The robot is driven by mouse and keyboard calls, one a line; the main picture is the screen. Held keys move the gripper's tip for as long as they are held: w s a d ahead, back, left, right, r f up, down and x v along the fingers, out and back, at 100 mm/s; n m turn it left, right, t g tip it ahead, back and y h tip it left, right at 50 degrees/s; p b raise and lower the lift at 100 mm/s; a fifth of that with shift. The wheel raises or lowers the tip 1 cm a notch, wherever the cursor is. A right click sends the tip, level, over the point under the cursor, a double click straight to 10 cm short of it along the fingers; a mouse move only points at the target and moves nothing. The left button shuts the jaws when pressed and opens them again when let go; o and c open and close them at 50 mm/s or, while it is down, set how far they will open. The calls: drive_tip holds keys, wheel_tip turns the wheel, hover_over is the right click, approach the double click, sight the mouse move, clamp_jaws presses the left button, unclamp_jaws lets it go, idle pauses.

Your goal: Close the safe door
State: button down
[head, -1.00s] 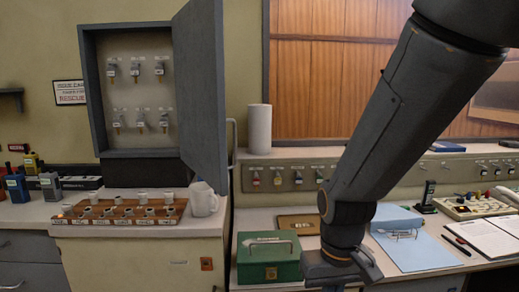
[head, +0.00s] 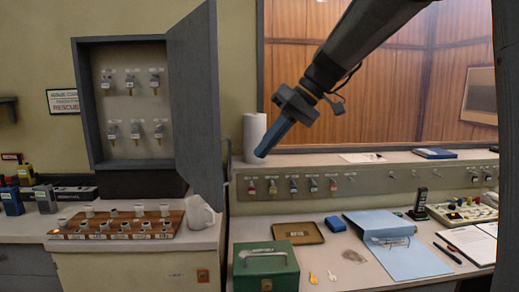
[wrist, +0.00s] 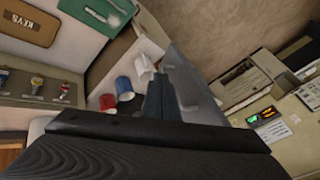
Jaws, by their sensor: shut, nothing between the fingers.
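The grey key safe (head: 90,105) hangs on the wall at the left in the head view, with several tagged keys inside. Its grey door (head: 198,95) stands open, swung out on the right side of the safe. My gripper (head: 262,150) is shut and empty. In the head view it points down and left, to the right of the door and in front of a white paper roll. In the wrist view a grey panel (wrist: 190,90), likely the door, shows close behind the fingers (wrist: 160,98). I cannot tell whether they touch it.
Below the safe, a wooden tray (head: 75,236) of cups and a white jug (head: 199,215) stand on the counter. A green box (head: 265,268), a KEYS tray (head: 300,233) and a blue folder (head: 400,260) lie on the desk. The white roll (head: 253,135) stands beside the door.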

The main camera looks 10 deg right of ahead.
drive_tip(key=s+a+f+p, duration=0.1)
drive_tip(key=a+f+p, duration=0.2)
drive_tip(key=a+f, duration=0.3)
drive_tip(key=shift+a, duration=1.05)
